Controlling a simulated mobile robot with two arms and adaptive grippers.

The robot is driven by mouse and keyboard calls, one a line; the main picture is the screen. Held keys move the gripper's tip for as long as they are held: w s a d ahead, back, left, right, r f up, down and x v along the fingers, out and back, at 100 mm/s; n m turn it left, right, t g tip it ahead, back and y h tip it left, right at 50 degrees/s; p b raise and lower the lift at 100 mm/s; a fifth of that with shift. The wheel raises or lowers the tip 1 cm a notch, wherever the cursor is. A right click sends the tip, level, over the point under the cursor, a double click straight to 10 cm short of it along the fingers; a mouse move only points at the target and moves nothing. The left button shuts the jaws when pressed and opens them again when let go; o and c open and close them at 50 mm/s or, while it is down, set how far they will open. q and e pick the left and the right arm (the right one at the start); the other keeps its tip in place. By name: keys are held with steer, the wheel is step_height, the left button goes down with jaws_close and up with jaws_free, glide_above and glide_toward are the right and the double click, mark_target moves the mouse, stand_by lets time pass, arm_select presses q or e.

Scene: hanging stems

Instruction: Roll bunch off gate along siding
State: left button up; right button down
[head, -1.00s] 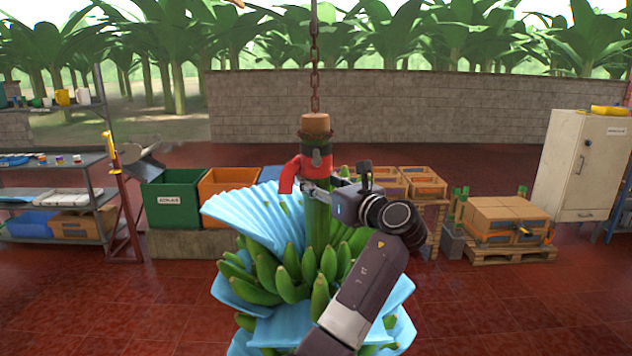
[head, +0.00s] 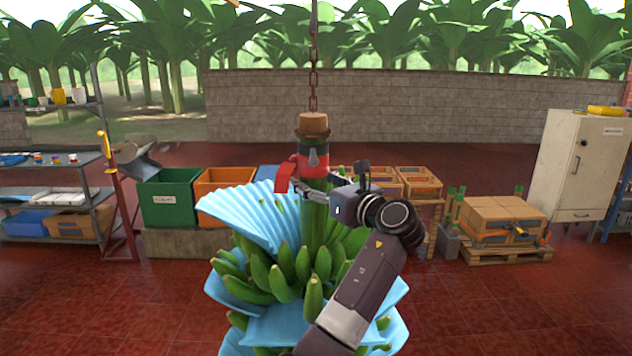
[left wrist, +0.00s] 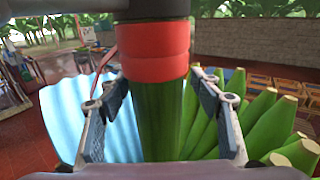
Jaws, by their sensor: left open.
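A green banana bunch (head: 272,272) wrapped in light blue sheets (head: 250,215) hangs upright by a chain (head: 313,75). Its stem has a brown cut top (head: 313,124) and a red band (head: 313,165) with a red strap hanging at its left. My left gripper (head: 312,192) is at the green stem just below the red band. In the left wrist view the stem (left wrist: 160,120) stands between the two open fingers (left wrist: 165,115), with visible gaps on both sides. Bananas (left wrist: 262,122) crowd beside the right finger. My right gripper is not in view.
Behind are a green bin (head: 168,203), an orange bin (head: 222,183) and wooden crates (head: 418,182). A loaded pallet (head: 508,252) and a pale cabinet (head: 582,165) stand right, shelves (head: 52,200) left. The red tiled floor is open around the bunch.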

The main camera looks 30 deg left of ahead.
arm_select(q)
steer(key=shift+w+d, duration=0.1)
steer(key=shift+d, duration=0.35)
glide_above(349, 232)
steer(key=shift+w+a, duration=0.2)
steer(key=shift+a, duration=0.2)
steer(key=shift+s+d, duration=0.3)
steer(key=shift+d, duration=0.05)
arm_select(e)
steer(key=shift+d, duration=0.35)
